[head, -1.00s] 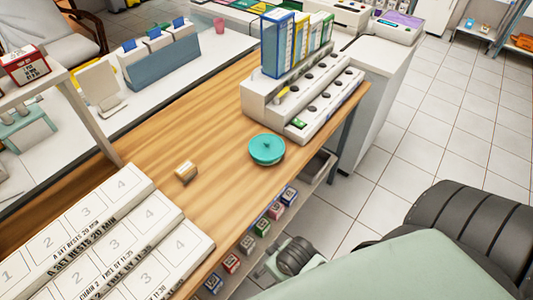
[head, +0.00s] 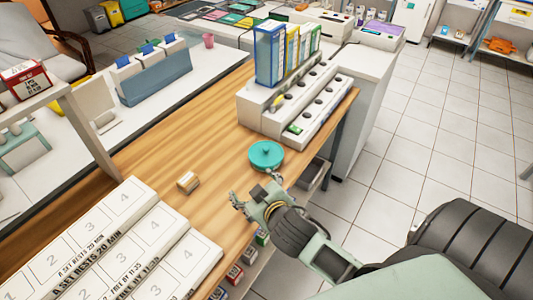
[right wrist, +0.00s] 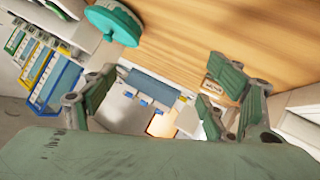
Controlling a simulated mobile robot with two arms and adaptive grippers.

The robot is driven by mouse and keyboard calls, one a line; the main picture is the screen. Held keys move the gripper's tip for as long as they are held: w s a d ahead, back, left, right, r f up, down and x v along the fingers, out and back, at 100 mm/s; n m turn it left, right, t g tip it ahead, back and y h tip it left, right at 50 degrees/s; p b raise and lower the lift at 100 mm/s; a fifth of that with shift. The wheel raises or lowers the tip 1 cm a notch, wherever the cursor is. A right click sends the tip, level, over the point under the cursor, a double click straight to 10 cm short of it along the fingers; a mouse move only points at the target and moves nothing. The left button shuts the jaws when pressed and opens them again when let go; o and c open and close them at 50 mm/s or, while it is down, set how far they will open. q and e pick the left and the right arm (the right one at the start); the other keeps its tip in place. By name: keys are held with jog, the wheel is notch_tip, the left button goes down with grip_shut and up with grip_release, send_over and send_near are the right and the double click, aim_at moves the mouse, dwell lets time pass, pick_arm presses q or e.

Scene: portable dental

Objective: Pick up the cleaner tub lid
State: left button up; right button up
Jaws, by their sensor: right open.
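The teal tub lid (head: 266,154), round with a small knob on top, lies on the wooden counter (head: 200,140). It also shows in the right wrist view (right wrist: 114,22), at the upper left. Whether a tub sits under it I cannot tell. My right gripper (head: 256,191) is at the counter's front edge, just nearer than the lid and apart from it. In the right wrist view (right wrist: 158,95) its fingers are spread wide with nothing between them. My left gripper is in neither view.
A small tan block (head: 188,181) stands on the counter left of my right gripper. A white stepped rack (head: 300,110) with upright folders (head: 285,50) stands behind the lid. White numbered trays (head: 100,245) fill the near left.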

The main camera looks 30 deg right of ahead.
jog(key=w+a+r+n+t+y, duration=0.4)
jog(key=w+r+n+t, duration=0.25)
jog(key=w+r, duration=0.55)
jog(key=a+r+n+y, duration=0.6)
jog(key=n+y, duration=0.2)
jog(key=n+g+h, duration=0.9)
jog(key=g, duration=0.6)
send_near(273, 153)
jog(key=shift+s+d+t, duration=0.15)
jog(key=shift+s+t, duration=0.05)
jog(key=shift+t, duration=0.05)
jog(key=shift+f, duration=0.3)
jog(key=p+x, duration=0.2)
jog(key=x, duration=0.4)
jog(key=shift+w+f, duration=0.25)
jog(key=shift+f, duration=0.2)
